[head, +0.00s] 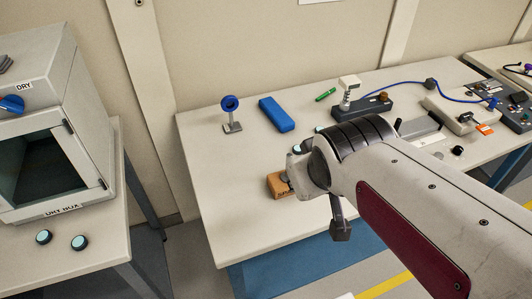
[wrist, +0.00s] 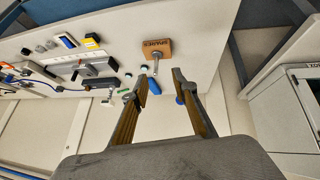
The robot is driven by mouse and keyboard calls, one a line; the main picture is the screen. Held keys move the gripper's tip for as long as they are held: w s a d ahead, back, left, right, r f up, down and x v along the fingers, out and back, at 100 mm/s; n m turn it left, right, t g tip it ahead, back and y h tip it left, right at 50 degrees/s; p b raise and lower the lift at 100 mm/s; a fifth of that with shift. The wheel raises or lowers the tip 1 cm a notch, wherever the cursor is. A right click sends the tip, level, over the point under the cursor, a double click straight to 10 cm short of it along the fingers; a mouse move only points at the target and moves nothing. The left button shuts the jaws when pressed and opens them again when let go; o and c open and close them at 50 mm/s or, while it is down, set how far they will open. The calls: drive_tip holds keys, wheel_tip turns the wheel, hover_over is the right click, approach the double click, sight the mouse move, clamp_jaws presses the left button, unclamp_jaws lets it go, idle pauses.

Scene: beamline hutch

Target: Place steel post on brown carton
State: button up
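The brown carton (wrist: 158,45) lies near the table's front edge in the wrist view; in the head view, it is partly visible (head: 277,185) left of my arm's end. The steel post (wrist: 154,64) looks to be upright on the carton, its foot on the carton's face. In the head view, my arm hides most of the post. My gripper (wrist: 157,78) is open, with its two fingers wide apart and nothing between them. The post's free end shows beyond the fingertips, apparently clear of both.
A blue ring on a stand (head: 231,112) and a blue case (head: 276,114) stand behind the carton. A green marker (head: 326,95) and instruments (head: 365,105) are farther right. A dry box (head: 50,125) is on the left bench.

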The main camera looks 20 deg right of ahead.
drive_tip(key=s+a+r+g+y, duration=0.1)
drive_tip(key=s+a, duration=0.5)
drive_tip(key=s, duration=0.1)
drive_tip(key=shift+s+r+y, duration=0.15)
drive_tip(key=shift+r+y, duration=0.05)
drive_tip(key=shift+y, duration=0.2)
idle(0.9)
